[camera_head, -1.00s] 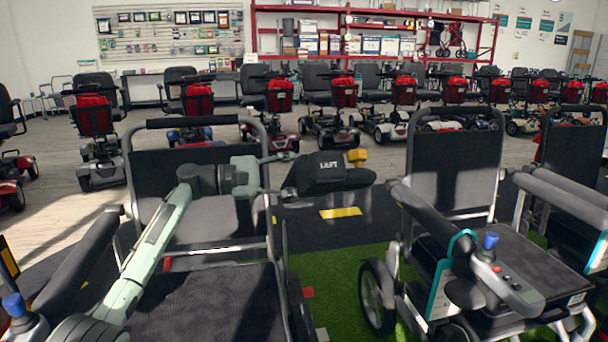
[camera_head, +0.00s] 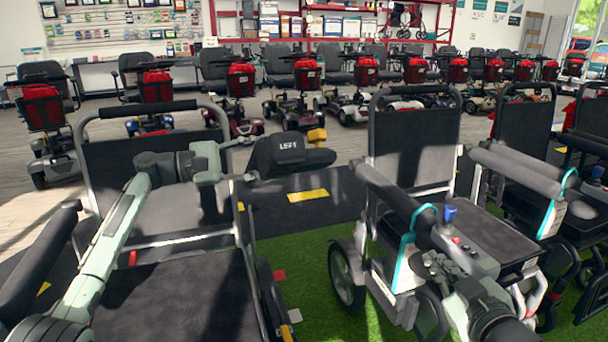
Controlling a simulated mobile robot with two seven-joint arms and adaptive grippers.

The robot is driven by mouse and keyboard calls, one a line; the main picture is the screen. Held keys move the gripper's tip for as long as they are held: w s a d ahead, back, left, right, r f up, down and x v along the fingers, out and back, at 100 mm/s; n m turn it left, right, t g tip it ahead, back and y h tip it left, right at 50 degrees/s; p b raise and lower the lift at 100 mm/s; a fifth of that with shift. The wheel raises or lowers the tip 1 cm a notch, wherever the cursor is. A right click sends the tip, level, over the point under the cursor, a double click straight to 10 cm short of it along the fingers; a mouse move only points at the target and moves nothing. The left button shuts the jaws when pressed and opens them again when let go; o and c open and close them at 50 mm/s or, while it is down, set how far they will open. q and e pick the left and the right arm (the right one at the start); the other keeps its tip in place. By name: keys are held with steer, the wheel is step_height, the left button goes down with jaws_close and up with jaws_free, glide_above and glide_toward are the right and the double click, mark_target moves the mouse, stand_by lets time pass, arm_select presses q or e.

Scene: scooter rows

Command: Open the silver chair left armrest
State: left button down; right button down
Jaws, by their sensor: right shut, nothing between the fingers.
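Several similar chairs have silver frames and dark pads, and I cannot tell for sure which is the silver chair. The middle chair (camera_head: 412,150) stands upright on the green mat with its padded armrest (camera_head: 400,200) lowered on the picture's left side. A blue-topped joystick (camera_head: 450,213) is on that armrest's side. My right gripper (camera_head: 428,264) is shut and empty beside the armrest's front part. It hides part of it, and contact is unclear.
Another padded armrest (camera_head: 515,168) extends to the right of the middle chair. More chairs (camera_head: 525,125) crowd the right side. Green mat (camera_head: 310,260) lies open between the near-left and middle chairs. A row of scooters (camera_head: 300,95) lines the back.

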arm_select(q)
steer(key=shift+w+r, duration=0.1)
steer(key=shift+r, duration=0.05)
arm_select(e)
steer(key=w+a+r+n+t+y, duration=0.25)
steer(key=r+n+y, duration=0.25)
steer(key=r+n, duration=0.25)
steer(key=w+a+r+n+t+y, duration=0.2)
steer(key=w+r+n+t+y, duration=0.3)
steer(key=r, duration=0.4)
steer(key=n+g+y, duration=0.9)
steer(key=n+g, duration=1.8)
steer(key=n, duration=0.3)
glide_toward(278, 166)
steer(key=s+d+f, duration=0.2)
steer(key=d+f, duration=0.3)
steer(key=a+r, duration=0.5)
steer(key=a, duration=0.5)
steer(key=shift+w+a+r, duration=0.2)
steer(key=shift+a, duration=0.1)
